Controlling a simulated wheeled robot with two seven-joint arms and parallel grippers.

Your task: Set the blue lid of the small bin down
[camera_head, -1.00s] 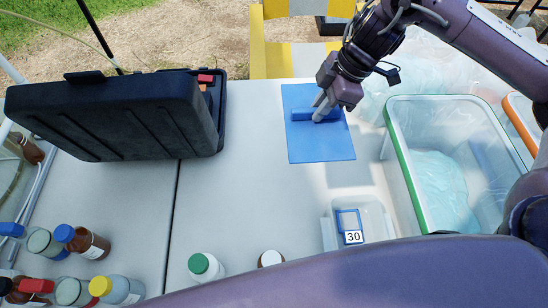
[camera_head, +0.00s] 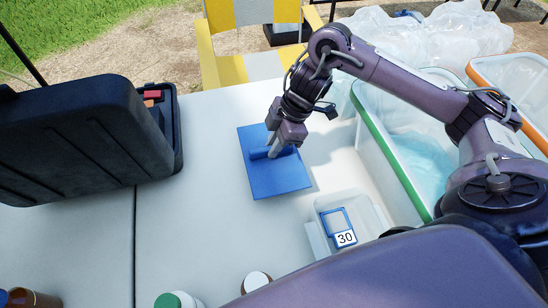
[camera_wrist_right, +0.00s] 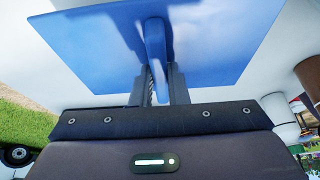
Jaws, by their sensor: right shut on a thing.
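The blue lid (camera_head: 285,180) is a flat square plate with a bar handle (camera_head: 259,154). It is level over the back part of the white table. My right gripper (camera_head: 275,149) is shut on the handle from above; the right wrist view shows the handle (camera_wrist_right: 155,48) between the fingers and the lid (camera_wrist_right: 215,45) beyond. I cannot tell whether the lid touches the table. The small whitish bin (camera_head: 375,218) stands open in front and to the right, with a blue frame (camera_head: 335,222) and a "30" tag in it. My left gripper is out of view.
A black case (camera_head: 75,145) stands open at the left. A green-rimmed clear bin (camera_head: 378,150) and an orange-rimmed one (camera_head: 490,70) are at the right. Bottles, one green-capped (camera_head: 178,299), stand at the front. The table between case and lid is clear.

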